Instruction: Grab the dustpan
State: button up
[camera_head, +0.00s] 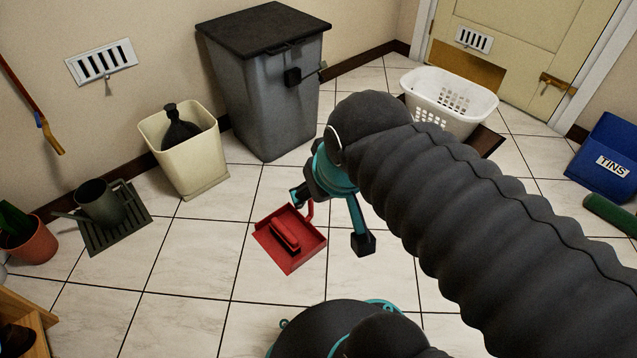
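The red dustpan (273,254) lies on the tiled floor near the middle of the view, with a red brush (285,236) resting in it. Its handle (309,209) rises at the top right corner of the pan. My gripper (330,219) has its teal and black fingers spread wide, one at the left by the handle and one at the right. The handle appears between the fingers in this view, but I cannot tell whether they touch it. My dark sleeved arm hides the floor to the right.
A grey lidded bin (263,95) and a cream bin (206,181) holding a dark bottle stand along the wall. A watering can (102,203) sits on a dark tray at the left. A white laundry basket (448,98) is at the back. The floor left of the dustpan is clear.

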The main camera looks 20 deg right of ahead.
aim_at(313, 242)
jog(key=u, duration=2.7)
jog(key=k, duration=0.95)
jog(key=z, duration=1.55)
